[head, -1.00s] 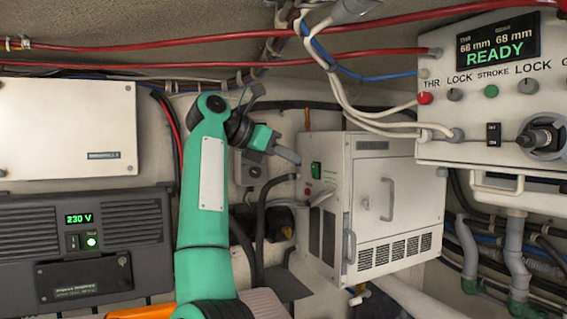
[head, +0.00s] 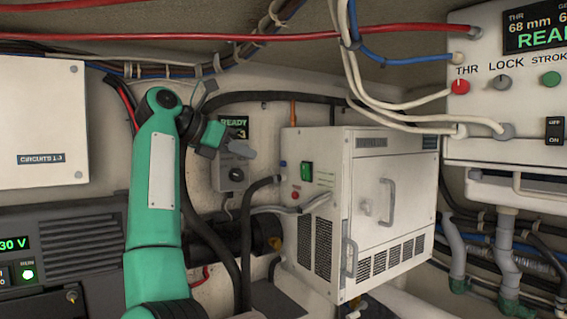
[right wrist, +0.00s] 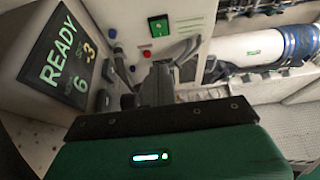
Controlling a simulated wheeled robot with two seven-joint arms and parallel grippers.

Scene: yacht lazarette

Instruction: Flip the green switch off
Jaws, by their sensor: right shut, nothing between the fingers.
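The green switch (head: 306,172) is a small rocker on the narrow left face of a white box with a door (head: 390,205). It also shows at the top of the right wrist view (right wrist: 159,25). Which way the rocker is set is too small to tell. My right gripper (head: 246,150) is to the left of the switch in the head view, apart from it. Its grey fingers (right wrist: 163,68) are shut and empty, and in the right wrist view they show just below the switch. My left gripper is not in view.
A small READY display (right wrist: 65,55) hangs on the wall behind my right gripper. Black hoses (head: 260,195) run to the box. A control panel (head: 480,125) is at right.

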